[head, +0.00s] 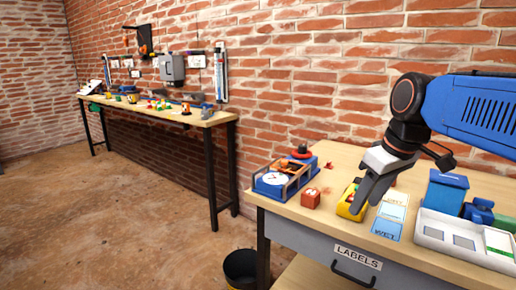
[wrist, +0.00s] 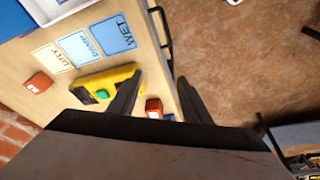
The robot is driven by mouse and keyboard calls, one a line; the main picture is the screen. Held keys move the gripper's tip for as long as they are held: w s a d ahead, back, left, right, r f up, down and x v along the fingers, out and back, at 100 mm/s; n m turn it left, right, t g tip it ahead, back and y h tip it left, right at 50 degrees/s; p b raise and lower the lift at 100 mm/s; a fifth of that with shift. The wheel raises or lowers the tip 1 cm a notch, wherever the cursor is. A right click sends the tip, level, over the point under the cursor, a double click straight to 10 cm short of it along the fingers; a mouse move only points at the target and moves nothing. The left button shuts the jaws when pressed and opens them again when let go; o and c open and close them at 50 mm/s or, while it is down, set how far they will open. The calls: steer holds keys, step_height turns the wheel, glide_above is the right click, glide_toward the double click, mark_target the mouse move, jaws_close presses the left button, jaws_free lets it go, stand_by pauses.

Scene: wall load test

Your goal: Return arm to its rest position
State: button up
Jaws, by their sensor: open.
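My gripper (head: 366,196) is at the end of my bent arm, over the front of the near workbench. In the wrist view its two dark fingers (wrist: 160,76) are spread, with nothing held between them. A yellow device (head: 347,206) lies on the bench just left of the fingers and is partly hidden by them in the head view. The wrist view shows the device (wrist: 88,80) with a green spot, beside one finger and outside the gap. Whether finger and device touch cannot be told.
A red block (head: 311,198) and a blue tray with a gauge (head: 272,182) lie to the left. Label cards (head: 387,229) and a white tray (head: 465,236) lie to the right. A drawer (head: 310,236) is below; a black bin (head: 241,268) stands on the floor.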

steer(key=s+d+f+m+t, duration=0.1)
steer(key=s+d+f+m, duration=0.1)
steer(key=s+f, duration=0.4)
steer(key=s+d+f+m+h, duration=0.1)
steer(key=s+f+m, duration=0.2)
steer(key=s+f, duration=0.4)
step_height(320, 180, down, 3)
steer(key=shift+s+d+f+m+t, duration=0.2)
steer(key=shift+s+d+m+t, duration=0.1)
steer(key=shift+d+t, duration=0.1)
